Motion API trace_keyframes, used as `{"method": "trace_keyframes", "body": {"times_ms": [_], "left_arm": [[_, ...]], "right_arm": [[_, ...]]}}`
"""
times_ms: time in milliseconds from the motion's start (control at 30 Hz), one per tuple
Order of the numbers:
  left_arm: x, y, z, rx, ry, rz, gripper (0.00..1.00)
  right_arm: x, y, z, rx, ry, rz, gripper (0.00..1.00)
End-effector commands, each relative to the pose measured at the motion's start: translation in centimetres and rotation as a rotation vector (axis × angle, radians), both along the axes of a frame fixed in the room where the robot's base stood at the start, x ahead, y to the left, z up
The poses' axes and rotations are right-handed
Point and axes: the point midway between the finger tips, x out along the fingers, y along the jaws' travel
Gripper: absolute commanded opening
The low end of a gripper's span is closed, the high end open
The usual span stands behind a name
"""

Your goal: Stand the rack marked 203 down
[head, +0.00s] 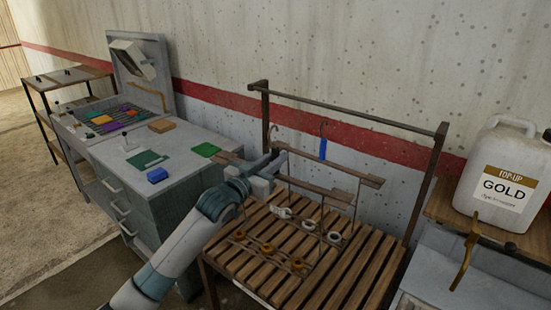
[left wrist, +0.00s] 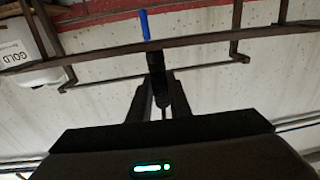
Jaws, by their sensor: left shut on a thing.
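The rack (head: 330,193) is a brown wooden frame with thin wires below it and two upright hooks. A blue tag (head: 323,150) is by the right hook and also shows in the left wrist view (left wrist: 144,25). Pale and brass rings (head: 297,264) show at the wires' lower ends, over the slatted table (head: 350,285). I cannot tell whether they touch the slats. No number is legible. My left gripper (head: 268,168) is shut on the rack's bar near its left part; the bar crosses the fingertips in the wrist view (left wrist: 220,36). My right gripper is out of view.
A metal rail (head: 345,112) on two posts stands above the table; the hooks appear below it. A grey cabinet (head: 185,170) with coloured pieces is at left. A white GOLD jug (head: 497,180) stands on a shelf at right. The wall is close behind.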

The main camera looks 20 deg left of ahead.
Motion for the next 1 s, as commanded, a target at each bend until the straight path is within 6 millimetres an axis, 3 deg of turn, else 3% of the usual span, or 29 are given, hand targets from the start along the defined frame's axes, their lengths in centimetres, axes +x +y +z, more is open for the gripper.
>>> {"method": "trace_keyframes", "body": {"times_ms": [333, 700, 1000], "left_arm": [[0.0, 0.0, -3.4, 0.000, -0.004, -0.001, 0.00], [0.0, 0.0, -5.6, -0.001, -0.004, 0.000, 0.00], [0.0, 0.0, -5.9, -0.001, -0.005, 0.000, 0.00]], "right_arm": [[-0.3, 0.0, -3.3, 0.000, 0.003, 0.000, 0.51], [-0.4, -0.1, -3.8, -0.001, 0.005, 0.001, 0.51], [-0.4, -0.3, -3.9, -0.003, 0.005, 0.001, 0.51]]}}
